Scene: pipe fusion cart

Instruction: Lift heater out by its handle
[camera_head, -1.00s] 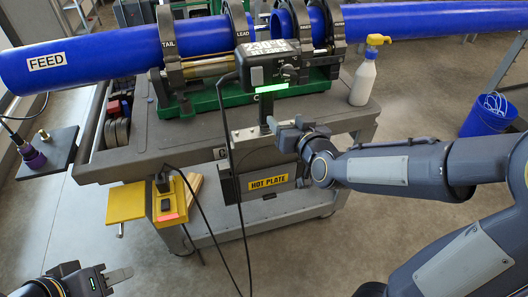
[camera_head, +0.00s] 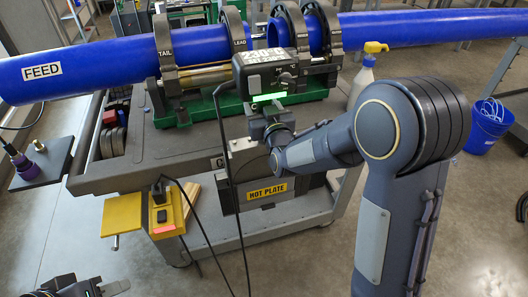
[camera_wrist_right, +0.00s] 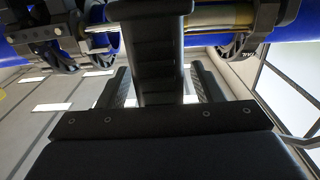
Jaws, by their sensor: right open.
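The heater's dark control box (camera_head: 268,70) with a lit green strip stands above the grey holder labelled HOT PLATE (camera_head: 267,190) on the cart's front side. The heater plate is hidden in the holder. My right gripper (camera_head: 268,118) is just below the control box. In the right wrist view its fingers (camera_wrist_right: 163,78) are open, one on each side of the dark ribbed handle (camera_wrist_right: 154,45), with visible gaps on both sides. My left gripper (camera_head: 112,289) is at the bottom left edge, apart from the cart; its finger opening is unclear.
Blue pipes (camera_head: 120,62) lie in the clamps (camera_head: 172,60) above the cart top (camera_head: 120,165). Black cables (camera_head: 222,160) hang close to the heater's left. A spray bottle (camera_head: 364,80) stands at right. A yellow bracket (camera_head: 122,214) sticks out at lower left.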

